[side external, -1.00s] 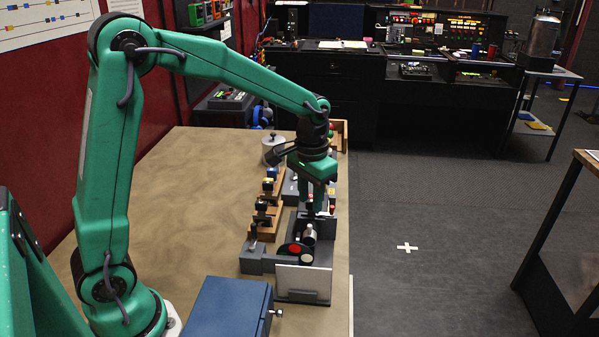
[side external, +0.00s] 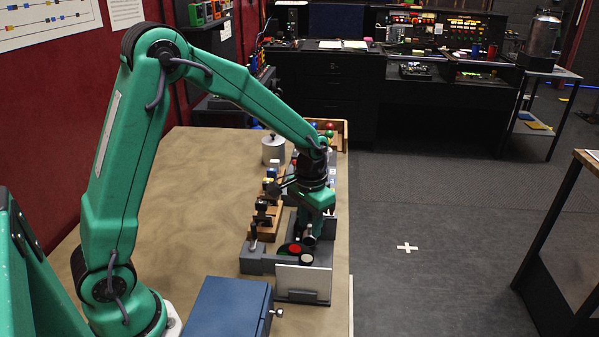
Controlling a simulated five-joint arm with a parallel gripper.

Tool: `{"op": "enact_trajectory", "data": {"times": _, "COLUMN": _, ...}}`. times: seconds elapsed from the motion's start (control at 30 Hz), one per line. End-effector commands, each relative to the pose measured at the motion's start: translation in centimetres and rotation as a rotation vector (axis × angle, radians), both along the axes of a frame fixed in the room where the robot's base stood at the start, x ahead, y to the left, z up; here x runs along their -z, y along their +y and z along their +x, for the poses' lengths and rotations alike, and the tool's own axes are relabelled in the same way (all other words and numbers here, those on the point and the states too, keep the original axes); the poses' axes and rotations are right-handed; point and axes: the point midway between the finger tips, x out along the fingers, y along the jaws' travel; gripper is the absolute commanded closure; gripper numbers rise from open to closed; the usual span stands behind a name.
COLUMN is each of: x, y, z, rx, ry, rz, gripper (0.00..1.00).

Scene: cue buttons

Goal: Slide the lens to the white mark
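The fingers are small and dark here, so open or shut does not show. I cannot pick out the lens for certain; the gripper may be hiding part of it. A red disc (side external: 295,249) and a pale disc (side external: 306,259) lie just in front of the cylinder. I cannot make out a white mark on the fixture.
A white upright panel (side external: 302,279) stands at the fixture's front. A blue box (side external: 229,308) is at the near edge. Wooden holders (side external: 266,216) and a grey lidded pot (side external: 273,150) stand behind. The bench's left is clear. A white cross (side external: 407,247) is on the floor.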

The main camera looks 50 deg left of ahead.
Motion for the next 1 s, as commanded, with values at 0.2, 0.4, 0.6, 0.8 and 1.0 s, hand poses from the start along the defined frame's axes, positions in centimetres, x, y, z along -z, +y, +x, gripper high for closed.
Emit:
{"op": "enact_trajectory", "data": {"times": 0.2, "x": 0.0, "y": 0.0, "z": 0.0, "rx": 0.000, "ry": 0.000, "rz": 0.000, "gripper": 0.94}}
{"op": "enact_trajectory", "data": {"times": 0.4, "x": 0.0, "y": 0.0, "z": 0.0, "rx": 0.000, "ry": 0.000, "rz": 0.000, "gripper": 1.00}}
{"op": "enact_trajectory", "data": {"times": 0.6, "x": -0.1, "y": -0.8, "z": -0.8, "rx": 0.003, "ry": 0.001, "rz": 0.000, "gripper": 1.00}}
{"op": "enact_trajectory", "data": {"times": 0.8, "x": -0.1, "y": -1.4, "z": -1.4, "rx": 0.000, "ry": 0.000, "rz": 0.000, "gripper": 1.00}}
{"op": "enact_trajectory", "data": {"times": 1.0, "x": -0.1, "y": -1.4, "z": -1.4, "rx": 0.000, "ry": 0.000, "rz": 0.000, "gripper": 0.83}}
